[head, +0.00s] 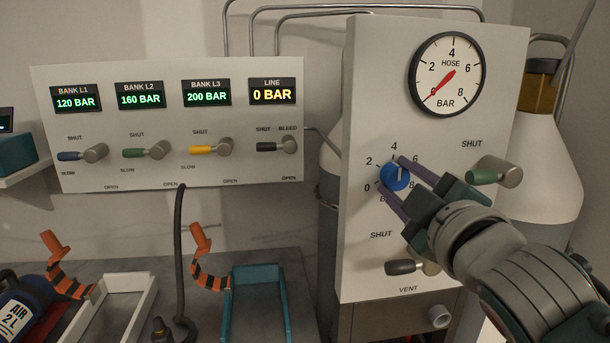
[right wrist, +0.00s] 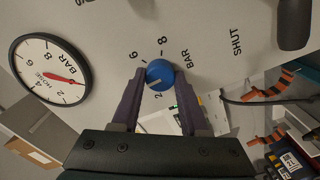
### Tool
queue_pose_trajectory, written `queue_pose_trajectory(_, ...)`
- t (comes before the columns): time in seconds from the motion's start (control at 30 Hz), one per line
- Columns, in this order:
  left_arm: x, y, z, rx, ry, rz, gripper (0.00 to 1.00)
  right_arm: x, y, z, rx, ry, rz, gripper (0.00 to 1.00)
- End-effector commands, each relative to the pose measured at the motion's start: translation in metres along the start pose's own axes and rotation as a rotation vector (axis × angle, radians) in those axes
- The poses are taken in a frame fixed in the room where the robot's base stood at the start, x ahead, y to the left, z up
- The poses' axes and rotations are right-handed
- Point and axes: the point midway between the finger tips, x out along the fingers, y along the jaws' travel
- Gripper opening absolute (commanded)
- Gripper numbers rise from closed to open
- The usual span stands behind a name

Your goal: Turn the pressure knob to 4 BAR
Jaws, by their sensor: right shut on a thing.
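The blue pressure knob (head: 395,180) is on the white panel (head: 365,100), inside a printed scale from 0 to 8 above a mostly hidden BAR label. My right gripper (head: 392,173) is shut on it, one purple finger on each side. The right wrist view shows the same hold, with the knob (right wrist: 160,74) between the fingertips (right wrist: 158,76). The knob's pale mark points close to the 4. A finger covers the 4 in the wrist view. The HOSE gauge (head: 449,73) has its red needle near 0. My left gripper is out of view.
A green-handled SHUT valve (head: 488,175) sits right of the knob, and a dark-handled VENT valve (head: 408,267) below it, close to my right gripper. The left panel (head: 130,180) has several levers and displays; LINE reads 0 BAR. A teal tray (head: 237,310) stands below.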

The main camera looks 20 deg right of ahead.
Motion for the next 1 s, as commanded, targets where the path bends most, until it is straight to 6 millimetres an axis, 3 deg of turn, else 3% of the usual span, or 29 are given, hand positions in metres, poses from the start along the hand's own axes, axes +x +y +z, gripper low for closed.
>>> queue_pose_trajectory(0.6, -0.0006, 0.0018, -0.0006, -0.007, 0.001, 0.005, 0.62, 0.0001, 0.0006, -0.0006, 0.042, 0.002, 0.002, 0.0)
queue_pose_trajectory(0.63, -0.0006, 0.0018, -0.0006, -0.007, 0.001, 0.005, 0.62, 0.0001, 0.0006, -0.0007, 0.042, 0.002, 0.002, 0.46)
queue_pose_trajectory(0.87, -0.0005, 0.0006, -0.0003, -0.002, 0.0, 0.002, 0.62, 0.0, 0.0004, -0.0004, 0.041, 0.001, 0.001, 0.72)
queue_pose_trajectory(1.0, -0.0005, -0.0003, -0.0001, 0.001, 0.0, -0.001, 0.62, 0.0, 0.0003, -0.0002, 0.041, 0.001, 0.001, 0.74)
